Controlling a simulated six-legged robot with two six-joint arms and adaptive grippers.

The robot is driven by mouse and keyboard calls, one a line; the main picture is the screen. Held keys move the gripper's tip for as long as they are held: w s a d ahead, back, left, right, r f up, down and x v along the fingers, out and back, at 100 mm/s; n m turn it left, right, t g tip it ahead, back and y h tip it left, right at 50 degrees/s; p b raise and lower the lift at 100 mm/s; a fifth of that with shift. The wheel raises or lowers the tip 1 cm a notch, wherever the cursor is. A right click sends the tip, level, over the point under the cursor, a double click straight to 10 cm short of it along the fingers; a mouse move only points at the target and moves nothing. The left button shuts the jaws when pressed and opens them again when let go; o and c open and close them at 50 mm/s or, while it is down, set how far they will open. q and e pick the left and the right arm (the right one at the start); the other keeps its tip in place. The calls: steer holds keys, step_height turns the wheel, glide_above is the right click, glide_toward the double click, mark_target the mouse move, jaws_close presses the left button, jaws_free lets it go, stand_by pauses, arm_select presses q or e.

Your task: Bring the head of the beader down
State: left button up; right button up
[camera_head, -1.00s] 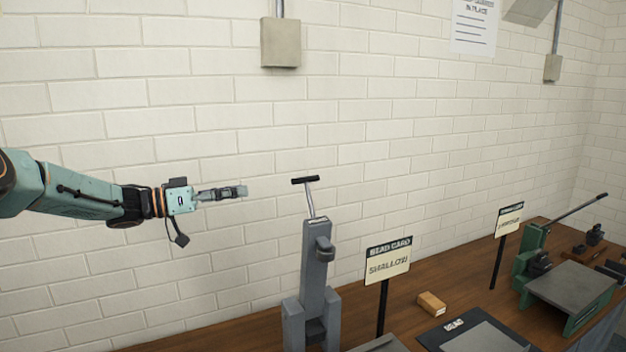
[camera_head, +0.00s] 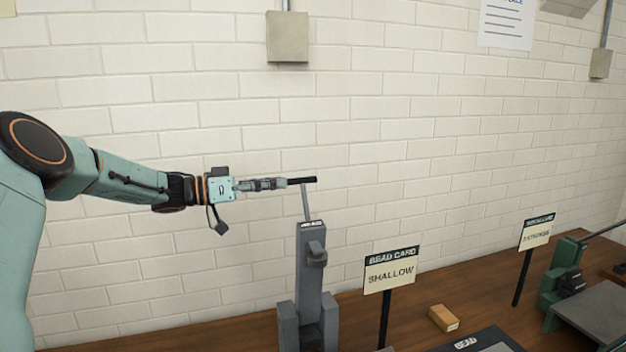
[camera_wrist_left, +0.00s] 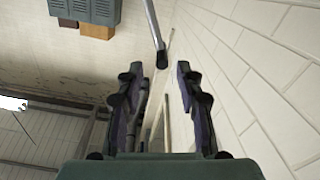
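The beader is the grey upright machine (camera_head: 311,275) on the bench in the head view. A thin lever rises from its top and ends in a black crossbar handle (camera_head: 303,180). My left gripper (camera_head: 284,183) comes in from the left, level with the handle, its fingertips at the bar's left end. In the left wrist view the fingers (camera_wrist_left: 160,78) are spread apart. The dark bar end (camera_wrist_left: 162,59) shows between and just ahead of the fingertips, with the lever rod running upward in the picture. I cannot tell whether they touch. My right gripper is in neither view.
A "Bead Card Shallow" sign (camera_head: 390,271) stands right of the beader. A small wooden block (camera_head: 443,318) lies on the bench (camera_head: 480,282). A green machine (camera_head: 563,273) stands far right. The brick wall (camera_head: 420,130) is close behind.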

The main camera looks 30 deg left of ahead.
mark_target(303, 180)
arm_select(q)
steer(key=x, duration=0.6)
steer(key=shift+w+d, duration=0.35)
steer(key=shift+w, duration=0.2)
steer(key=shift+s, duration=0.1)
steer(key=c, duration=0.5)
jaws_close()
